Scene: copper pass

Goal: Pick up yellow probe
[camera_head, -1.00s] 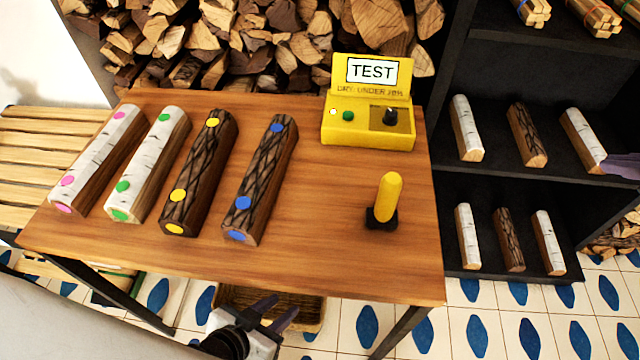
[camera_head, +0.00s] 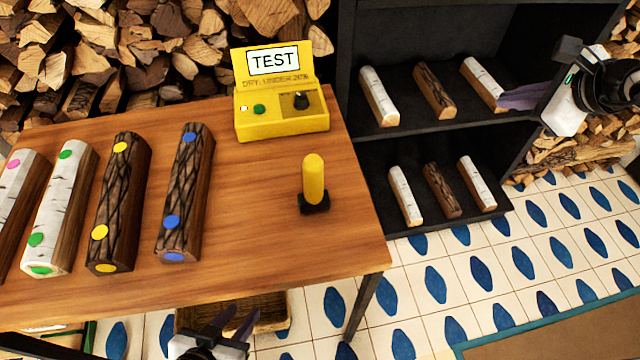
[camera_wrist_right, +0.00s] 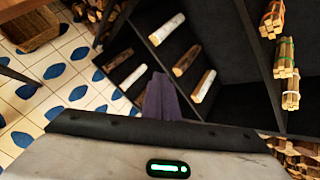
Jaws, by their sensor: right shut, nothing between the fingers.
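The yellow probe (camera_head: 314,180) stands upright in a small black holder (camera_head: 314,203) near the right side of the wooden table. It is not seen in the right wrist view. My left gripper (camera_head: 238,322) is low in front of the table's front edge, well below the probe; its fingers look a little apart. My right gripper (camera_head: 518,97) is far to the right of the probe, in front of the shelf, shut and empty. Its purple fingers also show together in the right wrist view (camera_wrist_right: 161,98).
The yellow TEST box (camera_head: 282,112) sits behind the probe. Several logs with coloured dots, such as the blue-dotted one (camera_head: 186,195), lie on the table (camera_head: 270,235) to the left. A black shelf (camera_head: 420,135) with short logs stands at the right. Patterned floor is clear.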

